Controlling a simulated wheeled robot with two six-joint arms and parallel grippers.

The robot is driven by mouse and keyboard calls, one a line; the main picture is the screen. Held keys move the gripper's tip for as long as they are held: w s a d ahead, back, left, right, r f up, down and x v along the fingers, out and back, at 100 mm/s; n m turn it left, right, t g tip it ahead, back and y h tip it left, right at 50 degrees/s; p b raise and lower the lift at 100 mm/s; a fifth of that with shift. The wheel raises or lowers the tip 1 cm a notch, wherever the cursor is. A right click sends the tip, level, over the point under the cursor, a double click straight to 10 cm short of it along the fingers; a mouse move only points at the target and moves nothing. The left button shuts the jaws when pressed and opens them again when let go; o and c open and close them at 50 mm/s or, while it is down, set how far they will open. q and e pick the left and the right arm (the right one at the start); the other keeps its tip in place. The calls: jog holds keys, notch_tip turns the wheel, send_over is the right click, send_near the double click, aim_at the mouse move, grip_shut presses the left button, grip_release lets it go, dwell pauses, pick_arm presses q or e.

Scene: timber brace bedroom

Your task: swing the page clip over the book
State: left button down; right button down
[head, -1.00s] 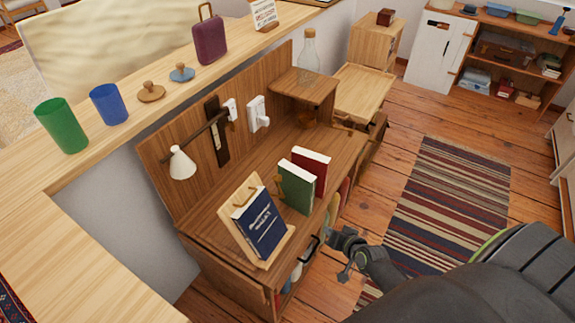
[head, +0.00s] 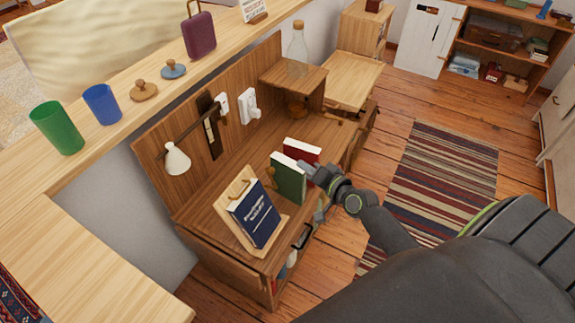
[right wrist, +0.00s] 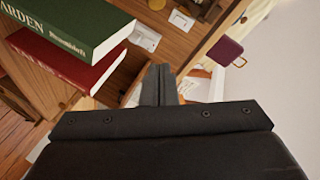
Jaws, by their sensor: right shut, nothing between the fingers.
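A dark blue book (head: 254,215) leans on a wooden book stand (head: 222,208) on the desk. The page clip appears to be the thin wire-like piece (head: 239,189) at the top of the stand, standing up above the book; its exact shape is too small to tell. My right gripper (head: 306,167) is shut and empty, at the upright green and red books, to the right of the stand and apart from it. Its shut fingers (right wrist: 160,84) show in the right wrist view, where the stand and clip cannot be made out. My left gripper is out of view.
A green book (head: 288,181) and a red book (head: 301,150) stand close to my right gripper. A white lamp (head: 176,158) hangs from the desk's back panel. A glass bottle (head: 298,55) stands on the raised shelf. Bare desktop lies behind the stand.

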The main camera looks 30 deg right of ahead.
jog(key=x, duration=1)
jog(key=s+a, duration=0.1)
jog(key=s+a+f, duration=0.1)
jog(key=a, duration=0.1)
jog(key=shift+s+f, duration=0.3)
jog(key=shift+f, duration=0.05)
jog(key=shift+d, duration=0.1)
